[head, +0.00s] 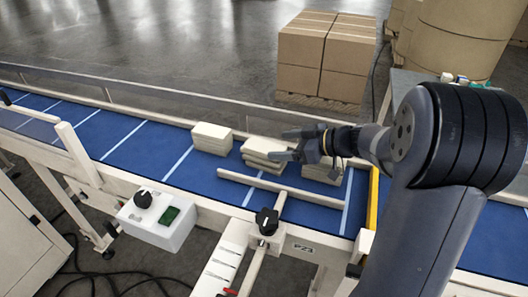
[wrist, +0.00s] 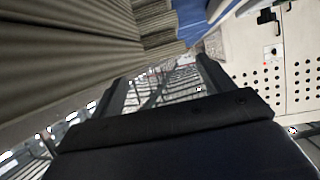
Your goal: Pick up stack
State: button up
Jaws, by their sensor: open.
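Three pale stacks of flat folded pieces sit on the blue conveyor belt in the head view: a left stack (head: 211,138), a middle stack (head: 263,150) with uneven layers, and a right stack (head: 322,172) partly hidden behind my gripper. My gripper (head: 282,145) is open and empty, its fingers pointing left over the near right part of the middle stack. Whether it touches that stack cannot be told. In the wrist view, layered grey-brown edges of a stack (wrist: 90,45) fill the upper left, close to my open gripper (wrist: 165,78); no stack shows clearly between the fingers.
A low guide rail (head: 280,188) runs along the belt (head: 130,140) in front of the stacks. A clear side panel (head: 150,98) edges the far side. A control box (head: 157,218) stands at the near side. Cartons (head: 325,55) on a pallet stand behind. The belt's left part is free.

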aim_at(266, 145)
jog(key=shift+w+a+f, duration=0.15)
jog(key=shift+w+a, duration=0.15)
jog(key=shift+a, duration=0.1)
jog(key=shift+w+a+f+p, duration=0.1)
jog(key=shift+w+a+p, duration=0.05)
jog(key=shift+a+p, duration=0.35)
jog(key=p+x, duration=0.2)
jog(key=x, duration=0.1)
jog(key=shift+a, duration=0.2)
jog(key=shift+w+a+f, duration=0.25)
jog(key=shift+a+f, duration=0.1)
jog(key=shift+a, duration=0.1)
jog(key=shift+c, duration=0.2)
jog(key=c, duration=1.1)
